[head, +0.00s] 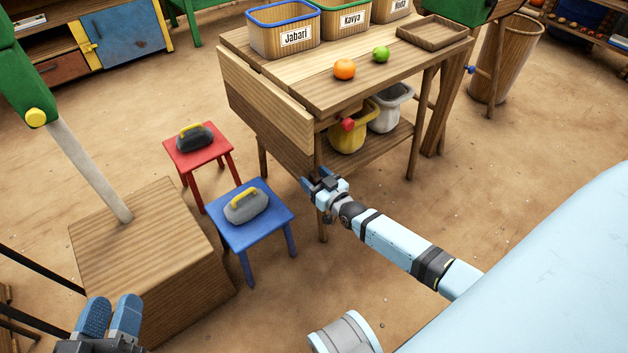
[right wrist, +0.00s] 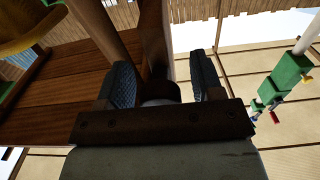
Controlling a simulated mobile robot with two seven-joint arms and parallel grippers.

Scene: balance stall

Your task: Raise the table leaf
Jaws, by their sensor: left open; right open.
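The wooden table (head: 397,75) stands at the upper middle of the head view. Its leaf (head: 262,100) hangs down along the left side. A red knob (head: 347,125) sticks out under the tabletop at the near corner. My right gripper (head: 312,182) is open just below the knob, by the near table leg. In the right wrist view its fingers (right wrist: 163,80) stand apart, with dark wooden parts beyond and between them; I cannot tell whether they touch. My left gripper (head: 109,316) is open and empty at the lower left, far from the leaf.
A red stool (head: 205,158) and a blue stool (head: 262,222), each bearing a grey weight, stand left of the table. A wooden block (head: 190,265) with a post stands further left. Labelled bins, an orange (head: 344,69) and a lime (head: 381,54) sit on the tabletop.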

